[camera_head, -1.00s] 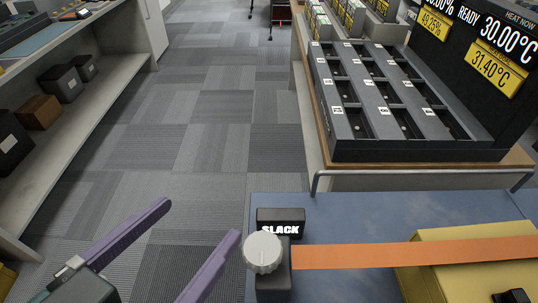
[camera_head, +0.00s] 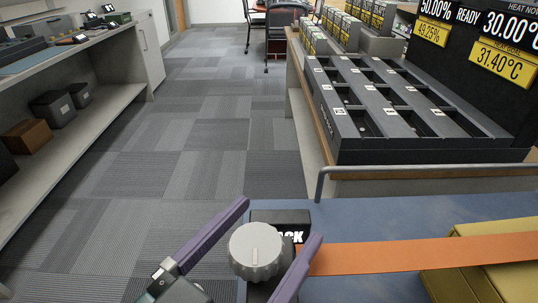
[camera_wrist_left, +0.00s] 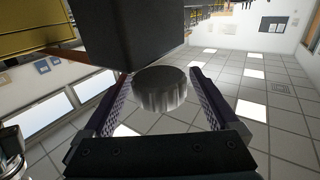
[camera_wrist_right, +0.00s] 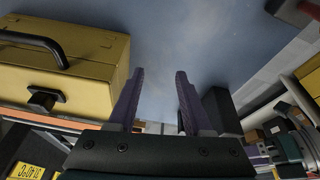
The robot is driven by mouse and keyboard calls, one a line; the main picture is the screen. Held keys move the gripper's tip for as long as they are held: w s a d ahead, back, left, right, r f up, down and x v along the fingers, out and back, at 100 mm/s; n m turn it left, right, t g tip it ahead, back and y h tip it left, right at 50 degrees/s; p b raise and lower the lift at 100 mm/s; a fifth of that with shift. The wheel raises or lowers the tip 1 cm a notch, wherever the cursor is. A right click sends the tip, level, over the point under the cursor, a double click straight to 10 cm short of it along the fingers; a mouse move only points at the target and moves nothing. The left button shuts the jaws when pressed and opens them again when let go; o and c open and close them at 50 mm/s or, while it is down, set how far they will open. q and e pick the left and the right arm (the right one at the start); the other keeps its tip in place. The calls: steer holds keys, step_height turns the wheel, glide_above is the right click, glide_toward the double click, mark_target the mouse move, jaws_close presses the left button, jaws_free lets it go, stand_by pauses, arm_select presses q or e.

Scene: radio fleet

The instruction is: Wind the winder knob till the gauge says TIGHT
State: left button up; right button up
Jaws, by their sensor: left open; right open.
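The grey ribbed winder knob (camera_head: 257,251) sits on a dark winder block at the left end of the blue table. It also shows in the left wrist view (camera_wrist_left: 161,90). My left gripper (camera_head: 281,219) is open, with one purple finger on each side of the knob; I cannot tell whether they touch it. The black gauge (camera_head: 283,219) behind the knob is partly hidden by a finger; only the letters "ACK" show. An orange strap (camera_head: 420,254) runs right from the winder across a yellow case (camera_head: 497,282). My right gripper (camera_wrist_right: 159,75) is open and empty.
A metal rail (camera_head: 322,184) edges the table's back. Beyond it stands a dark compartment tray (camera_head: 400,151) on a wooden counter. A shelf (camera_head: 80,135) with small boxes is at the left. Carpeted floor lies clear between.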

arm_select(q)
steer(key=shift+w+d, duration=0.45)
steer(key=shift+w, duration=0.15)
steer(key=c, duration=1.4)
steer(key=shift+m+h, duration=0.3)
